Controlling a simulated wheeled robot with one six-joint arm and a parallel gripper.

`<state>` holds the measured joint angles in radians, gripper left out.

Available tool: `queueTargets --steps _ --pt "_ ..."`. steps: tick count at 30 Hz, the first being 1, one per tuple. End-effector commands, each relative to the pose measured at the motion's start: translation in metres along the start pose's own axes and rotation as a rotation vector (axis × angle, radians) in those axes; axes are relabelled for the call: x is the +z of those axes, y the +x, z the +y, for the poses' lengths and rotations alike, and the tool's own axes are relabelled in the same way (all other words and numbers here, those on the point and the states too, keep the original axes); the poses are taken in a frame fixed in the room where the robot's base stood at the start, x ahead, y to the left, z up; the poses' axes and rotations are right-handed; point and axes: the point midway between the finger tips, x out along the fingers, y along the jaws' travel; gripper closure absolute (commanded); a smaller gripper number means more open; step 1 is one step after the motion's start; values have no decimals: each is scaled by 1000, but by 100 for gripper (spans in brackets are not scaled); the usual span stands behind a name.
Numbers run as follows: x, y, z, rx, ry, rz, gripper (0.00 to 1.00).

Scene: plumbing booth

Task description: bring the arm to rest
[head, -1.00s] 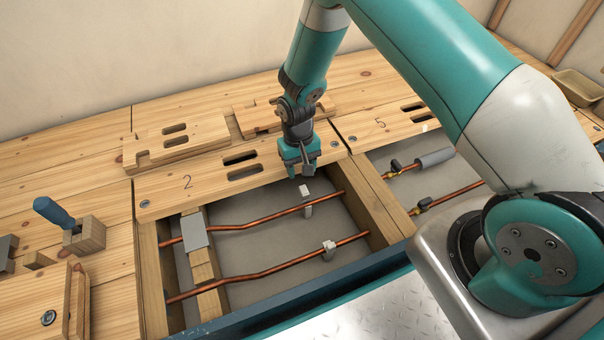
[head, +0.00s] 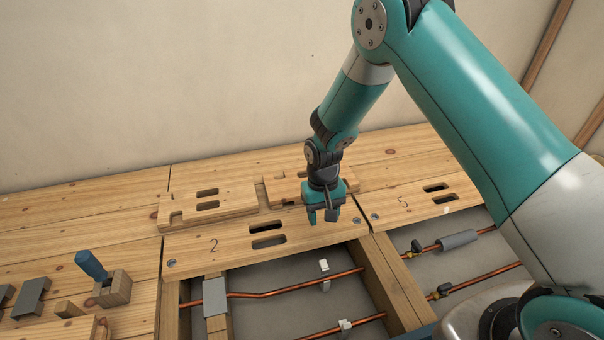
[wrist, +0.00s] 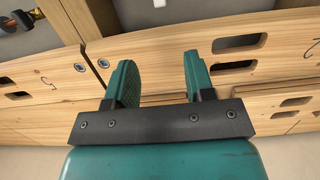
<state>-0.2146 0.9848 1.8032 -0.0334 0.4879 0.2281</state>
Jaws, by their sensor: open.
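My gripper (head: 322,218) is open and empty. In the head view it points down above the right part of the wooden panel marked 2 (head: 200,247), near the seam with the panel marked 5 (head: 395,213). In the wrist view its two teal fingers (wrist: 156,82) stand apart with nothing between them. The wrist view shows panel 2 (wrist: 180,52) with its slots behind the fingers. I cannot tell the exact height of the fingertips above the wood.
In front of panel 2 is an open bay with copper pipes (head: 285,288) and white clips (head: 324,267). Loose notched boards (head: 185,212) lie behind it. A blue-handled tool (head: 92,265) stands in a wooden block at left. The wall (head: 150,80) rises behind.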

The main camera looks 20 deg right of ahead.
Motion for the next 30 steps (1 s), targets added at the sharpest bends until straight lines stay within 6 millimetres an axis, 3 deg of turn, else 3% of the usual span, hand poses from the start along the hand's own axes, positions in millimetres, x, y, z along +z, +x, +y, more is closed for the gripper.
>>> queueTargets --steps 5,8,11,15,21,24,30 --pt "2 -11 -2 -7 -8 5 51" --pt "10 -47 -9 -34 -40 23 51" --pt "30 -105 -20 -77 -97 50 51" --pt "78 -189 -34 -147 -208 89 51" --pt "163 -279 -45 -229 -375 151 51" --pt "202 -305 -47 -257 -447 177 51" --pt "263 -334 -47 -293 -565 221 51"
